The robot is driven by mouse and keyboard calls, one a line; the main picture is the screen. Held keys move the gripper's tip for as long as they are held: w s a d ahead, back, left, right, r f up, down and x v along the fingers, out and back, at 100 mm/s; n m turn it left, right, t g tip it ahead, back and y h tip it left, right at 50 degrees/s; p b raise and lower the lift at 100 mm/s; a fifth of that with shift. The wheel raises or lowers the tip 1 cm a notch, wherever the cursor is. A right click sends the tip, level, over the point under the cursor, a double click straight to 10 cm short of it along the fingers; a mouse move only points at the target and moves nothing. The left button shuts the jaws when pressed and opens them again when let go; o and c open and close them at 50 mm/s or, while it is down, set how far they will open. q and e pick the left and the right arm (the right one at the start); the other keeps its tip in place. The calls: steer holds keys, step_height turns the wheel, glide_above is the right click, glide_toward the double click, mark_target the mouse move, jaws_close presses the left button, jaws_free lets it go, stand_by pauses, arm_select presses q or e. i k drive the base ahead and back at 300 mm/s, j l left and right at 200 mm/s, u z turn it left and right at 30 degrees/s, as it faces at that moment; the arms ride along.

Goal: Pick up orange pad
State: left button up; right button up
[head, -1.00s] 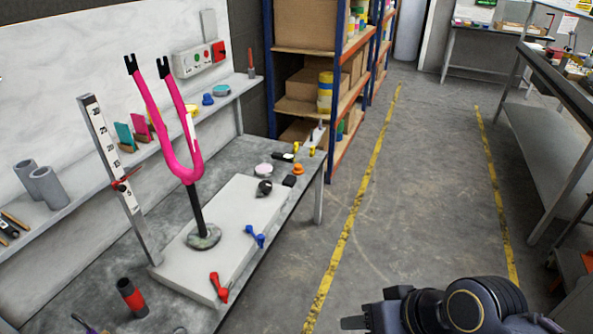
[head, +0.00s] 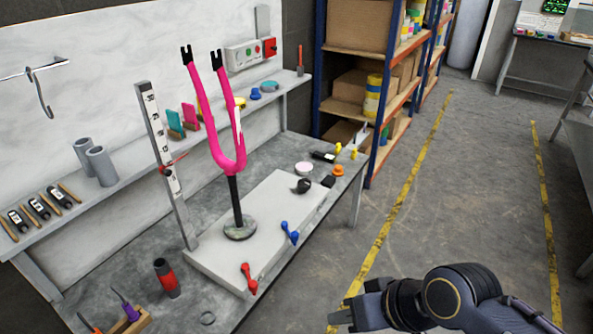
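The orange pad (head: 338,170) is a small round orange piece near the far right corner of the workbench. It sits beside a small black block (head: 328,181). My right gripper (head: 342,318) is at the bottom of the head view, out over the floor to the right of the bench and well apart from the pad. Its fingers are small and partly turned from view, so I cannot tell whether they are open or shut. My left gripper is not in view.
A pink fork (head: 233,165) stands upright on a pale slab (head: 280,196), with a tall ruler (head: 166,170) beside it. Red (head: 248,278) and blue (head: 289,232) tools lie along the slab's front edge. Shelving (head: 368,120) stands behind the bench. The floor at right is clear.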

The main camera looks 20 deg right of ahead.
mark_target(339, 172)
steer(key=i+l+u, duration=0.1)
steer(key=l+u, duration=0.15)
steer(key=u, duration=0.2)
steer(key=l+u, duration=0.3)
steer(key=u, duration=0.15)
steer(key=i+l+u, duration=0.1)
steer(key=l+u, duration=0.2)
steer(key=u, duration=0.15)
steer(key=l+u, duration=0.15)
steer(key=l, duration=0.3)
steer(key=k+l+u, duration=0.1)
steer(key=l, duration=0.35)
steer(key=k+l+u, duration=0.15)
steer(key=l, duration=0.3)
steer(key=l+u, duration=0.1)
steer(key=l, duration=0.3)
steer(key=k+l+u, duration=0.15)
steer(key=l, duration=0.3)
steer(key=k+l+u, duration=0.1)
steer(key=l, duration=0.3)
steer(key=k+l+u, duration=0.15)
steer(key=l, duration=0.25)
steer(key=k+l, duration=0.15)
steer(key=l, duration=0.25)
steer(key=k+l, duration=0.2)
steer(key=l, duration=0.15)
steer(key=k+l, duration=0.15)
steer(key=l, duration=0.25)
steer(key=k+l, duration=0.2)
steer(key=l, duration=0.15)
